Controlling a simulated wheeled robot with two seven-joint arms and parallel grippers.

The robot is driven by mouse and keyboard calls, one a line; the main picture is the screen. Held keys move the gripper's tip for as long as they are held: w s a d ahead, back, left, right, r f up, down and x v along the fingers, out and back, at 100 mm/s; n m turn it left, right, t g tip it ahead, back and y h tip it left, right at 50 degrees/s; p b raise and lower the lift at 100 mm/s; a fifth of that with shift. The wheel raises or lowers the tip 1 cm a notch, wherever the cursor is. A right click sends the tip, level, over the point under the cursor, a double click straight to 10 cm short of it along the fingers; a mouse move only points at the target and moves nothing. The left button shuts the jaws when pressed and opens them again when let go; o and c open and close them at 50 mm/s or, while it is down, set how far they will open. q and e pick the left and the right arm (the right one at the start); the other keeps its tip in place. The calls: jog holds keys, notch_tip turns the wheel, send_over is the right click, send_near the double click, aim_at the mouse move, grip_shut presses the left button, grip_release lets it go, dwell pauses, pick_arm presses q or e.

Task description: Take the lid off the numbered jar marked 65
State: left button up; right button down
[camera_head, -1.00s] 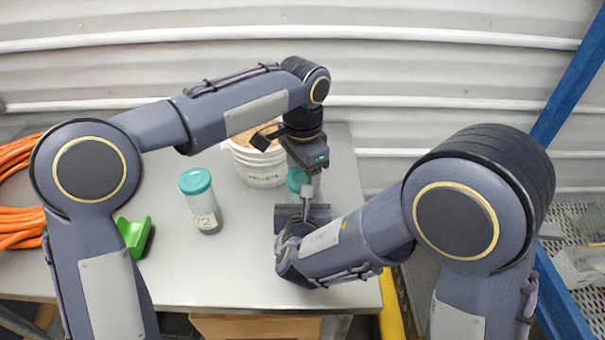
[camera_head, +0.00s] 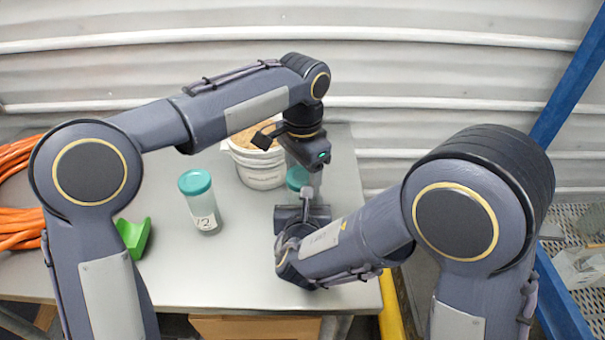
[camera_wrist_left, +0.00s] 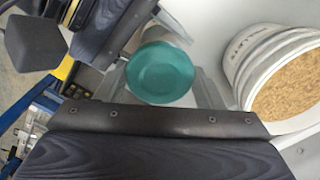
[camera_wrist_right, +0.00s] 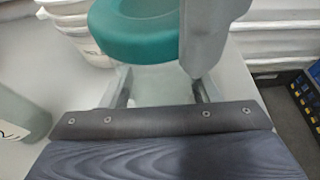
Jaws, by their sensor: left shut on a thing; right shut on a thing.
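A jar with a teal lid (camera_head: 297,178) stands mostly hidden behind my grippers in the head view. Its lid shows in the left wrist view (camera_wrist_left: 160,72) and the right wrist view (camera_wrist_right: 140,40). My left gripper (camera_wrist_left: 163,84) comes from above and is shut on the lid. My right gripper (camera_wrist_right: 160,92) is low at the front and is shut on the clear jar body (camera_wrist_right: 155,82) below the lid. No number on this jar is visible. A second teal-lidded jar (camera_head: 200,205) stands upright to the left; its number looks like 72 or 12.
A white bucket (camera_head: 260,172) of brown grainy material stands just behind the held jar. A green object (camera_head: 134,236) and orange hose (camera_head: 20,225) lie at the left of the grey table (camera_head: 200,275). A blue frame (camera_head: 568,90) stands at right. The table's front middle is clear.

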aim_at(302, 176)
pick_arm(q)
jog(key=shift+r, duration=0.75)
jog(key=shift+r, duration=0.1)
jog(key=shift+r, duration=1.9)
pick_arm(e)
jog(key=shift+c, duration=2.1)
grip_release()
